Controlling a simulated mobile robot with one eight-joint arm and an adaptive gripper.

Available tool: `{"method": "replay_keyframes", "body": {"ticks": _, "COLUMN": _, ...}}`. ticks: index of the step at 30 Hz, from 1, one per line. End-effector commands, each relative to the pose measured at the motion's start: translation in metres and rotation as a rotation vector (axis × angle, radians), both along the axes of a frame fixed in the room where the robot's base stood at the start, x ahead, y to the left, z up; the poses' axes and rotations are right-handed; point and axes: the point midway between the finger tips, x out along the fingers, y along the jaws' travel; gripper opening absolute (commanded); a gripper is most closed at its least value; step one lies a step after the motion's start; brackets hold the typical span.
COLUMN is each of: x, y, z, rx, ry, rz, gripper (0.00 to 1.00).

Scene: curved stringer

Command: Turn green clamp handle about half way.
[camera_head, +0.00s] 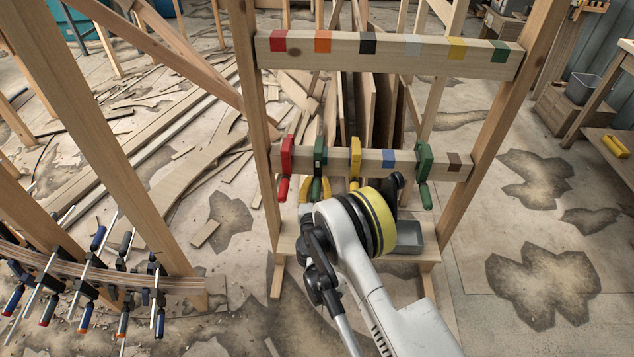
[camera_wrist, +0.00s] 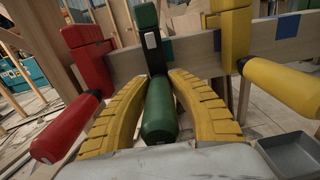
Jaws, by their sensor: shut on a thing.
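A green clamp (camera_head: 320,152) with a black bar sits on the lower rail of the wooden rack, between a red clamp (camera_head: 287,155) and a yellow clamp (camera_head: 355,155). Its green handle (camera_wrist: 160,112) hangs down, close to in line with the clamp in the wrist view. My gripper (camera_head: 316,184) has yellow ribbed fingers, one on each side of this handle, and is shut on it. In the head view my wrist hides part of the area below the clamps. A second green clamp (camera_head: 425,163) hangs farther right on the same rail.
The red clamp's handle (camera_wrist: 65,128) and the yellow clamp's handle (camera_wrist: 284,88) flank my fingers closely. A grey tray (camera_head: 407,238) sits on the rack's low shelf. Coloured squares mark the upper rail (camera_head: 390,52). More clamps hang on a curved wooden piece (camera_head: 180,284) at left.

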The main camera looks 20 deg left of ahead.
Motion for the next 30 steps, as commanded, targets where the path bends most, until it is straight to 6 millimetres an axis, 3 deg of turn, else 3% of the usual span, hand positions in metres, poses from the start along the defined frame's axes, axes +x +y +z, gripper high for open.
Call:
{"method": "replay_keyframes", "body": {"ticks": 11, "x": 0.0001, "y": -0.0001, "z": 0.0, "rx": 0.132, "ry": 0.03, "rz": 0.0, "gripper": 0.0}}
{"method": "replay_keyframes", "body": {"ticks": 30, "x": 0.0002, "y": -0.0002, "z": 0.0, "rx": 0.704, "ry": 0.161, "rz": 0.0, "gripper": 0.0}}
